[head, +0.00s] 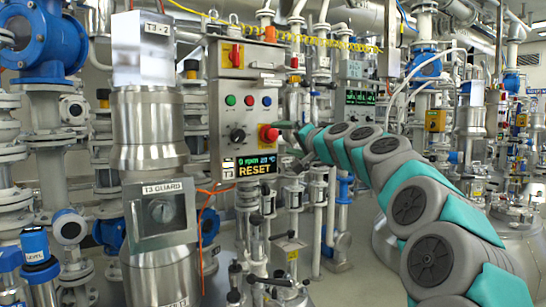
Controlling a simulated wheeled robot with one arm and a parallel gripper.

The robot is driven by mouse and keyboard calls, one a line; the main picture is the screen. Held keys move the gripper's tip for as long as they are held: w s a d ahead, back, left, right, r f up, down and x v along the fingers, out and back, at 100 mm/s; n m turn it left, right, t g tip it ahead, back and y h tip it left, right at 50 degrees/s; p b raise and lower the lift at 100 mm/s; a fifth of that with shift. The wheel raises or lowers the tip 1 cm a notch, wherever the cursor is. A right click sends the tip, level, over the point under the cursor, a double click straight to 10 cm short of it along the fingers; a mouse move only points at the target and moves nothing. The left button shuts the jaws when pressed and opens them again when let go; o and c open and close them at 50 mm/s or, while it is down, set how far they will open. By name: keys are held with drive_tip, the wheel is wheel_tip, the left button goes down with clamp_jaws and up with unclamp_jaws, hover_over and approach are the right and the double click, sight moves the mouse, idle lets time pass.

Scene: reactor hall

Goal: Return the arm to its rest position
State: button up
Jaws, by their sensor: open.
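My grey and teal arm (410,200) reaches from the bottom right up and across to the control box. My gripper (287,141) is at the arm's far end, small and partly hidden by the arm's own links. It is open, with nothing seen in it. It is just right of the control box (216,100), close to the red mushroom button (268,133). I cannot tell whether it touches the box. The box's display (250,164) reads "9 rpm 28 °C" and "RESET", beside a T3 label.
A steel column marked T3-2 (146,130) with a T3 guard (160,212) stands left of the box. Blue valves (50,40) and pipes crowd the left. Fittings (275,285) stand low in the middle. A steel vessel (515,235) is at right, behind my arm.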

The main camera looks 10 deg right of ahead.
drive_tip(key=s+a+f+n+g, duration=0.5)
drive_tip(key=s+a+f+g, duration=0.2)
drive_tip(key=s+a+f, duration=0.7)
drive_tip(key=s+f+n+g+h, duration=0.15)
drive_tip(key=s+f+g, duration=0.25)
drive_tip(key=s+f, duration=0.95)
drive_tip(key=s+d+f+g+h, duration=0.1)
drive_tip(key=s+d+f, duration=0.3)
drive_tip(key=s, duration=0.5)
drive_tip(key=s+d+f+g+h, duration=0.2)
drive_tip(key=s+d+f+g, duration=0.1)
drive_tip(key=s+f, duration=0.4)
drive_tip(key=s+d+f+g+h, duration=0.2)
drive_tip(key=s+d+f, duration=0.3)
drive_tip(key=s, duration=0.8)
drive_tip(key=shift+s+f+g, duration=0.2)
drive_tip(key=shift+f+g, duration=0.4)
drive_tip(key=shift+f, duration=0.05)
